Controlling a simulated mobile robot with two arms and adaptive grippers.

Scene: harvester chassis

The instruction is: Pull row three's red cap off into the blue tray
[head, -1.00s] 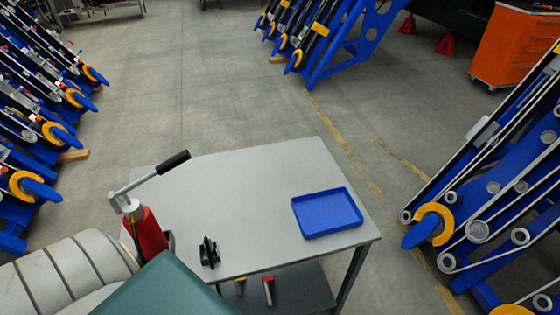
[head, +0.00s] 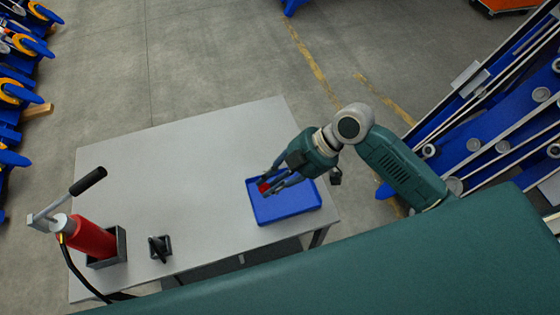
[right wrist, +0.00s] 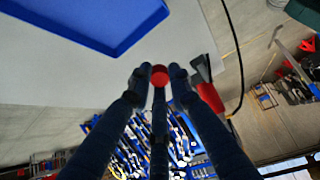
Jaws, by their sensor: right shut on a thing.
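The blue tray (head: 292,206) lies on the grey table near its right edge. My right gripper (head: 267,189) is shut on the red cap (head: 263,186) and holds it over the tray's left part in the head view. How high the cap is above the tray floor is hard to tell. My left gripper is not in view.
A red hand pump (head: 90,237) with a long lever stands at the table's (head: 180,160) left end. A small black fixture (head: 160,246) stands beside it. Blue chassis rows (head: 490,130) stand to the right, and more stand at the left edge. The table's middle is clear.

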